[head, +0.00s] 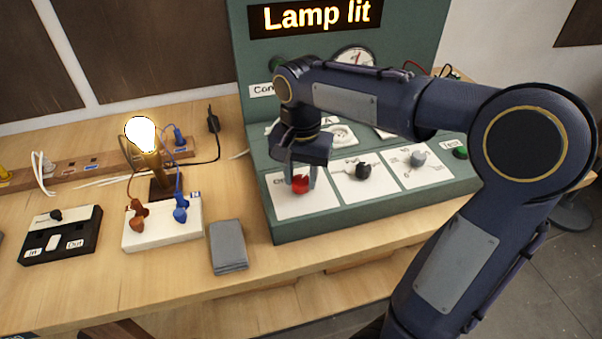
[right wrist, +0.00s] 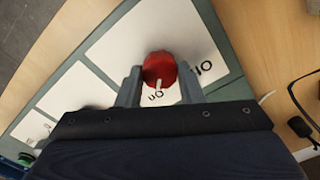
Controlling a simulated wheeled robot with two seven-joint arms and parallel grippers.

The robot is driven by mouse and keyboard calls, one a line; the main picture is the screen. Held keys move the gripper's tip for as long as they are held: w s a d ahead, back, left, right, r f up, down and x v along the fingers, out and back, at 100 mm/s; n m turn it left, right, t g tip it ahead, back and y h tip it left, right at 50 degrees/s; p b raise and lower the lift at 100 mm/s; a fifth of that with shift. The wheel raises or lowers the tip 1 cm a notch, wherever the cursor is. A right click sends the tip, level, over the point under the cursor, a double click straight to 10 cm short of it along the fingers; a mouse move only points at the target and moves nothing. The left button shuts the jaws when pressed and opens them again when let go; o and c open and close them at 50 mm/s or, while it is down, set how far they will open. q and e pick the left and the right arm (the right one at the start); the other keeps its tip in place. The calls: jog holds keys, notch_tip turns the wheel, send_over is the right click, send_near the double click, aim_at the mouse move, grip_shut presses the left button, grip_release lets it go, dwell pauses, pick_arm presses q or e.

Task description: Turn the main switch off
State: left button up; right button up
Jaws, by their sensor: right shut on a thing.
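The main switch is a red rotary knob (head: 300,184) on the leftmost white plate of the green panel's sloped front. In the right wrist view the red knob (right wrist: 159,69) carries a white pointer mark directed at the word "On". My right gripper (head: 301,176) reaches down from above and its fingers are shut on the red knob. In the right wrist view my right gripper (right wrist: 159,85) has one finger on each side of the knob. A lit lamp bulb (head: 141,134) glows on its stand at the left. The panel's sign (head: 315,15) reads "Lamp lit". My left gripper is not in view.
A black knob (head: 363,171) and a grey knob (head: 418,158) sit on the plates to the right. A white terminal block (head: 163,234) with orange and blue plugs, a grey folded cloth (head: 228,247) and a black switch box (head: 60,236) lie on the wooden bench left of the panel.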

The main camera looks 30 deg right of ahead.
jog(key=n+p, duration=0.2)
jog(key=n, duration=0.1)
jog(key=shift+r+n, duration=0.1)
jog(key=shift+n, duration=0.3)
jog(key=n+p, duration=0.1)
jog(key=n, duration=0.4)
jog(key=shift+p, duration=0.4)
jog(key=n+p, duration=0.1)
jog(key=n, duration=0.3)
jog(key=shift+n, duration=0.4)
jog(key=shift+n+p, duration=0.75)
jog(key=shift+n, duration=1.35)
jog(key=o, duration=1)
jog(key=shift+a, duration=0.1)
jog(key=shift+c, duration=0.2)
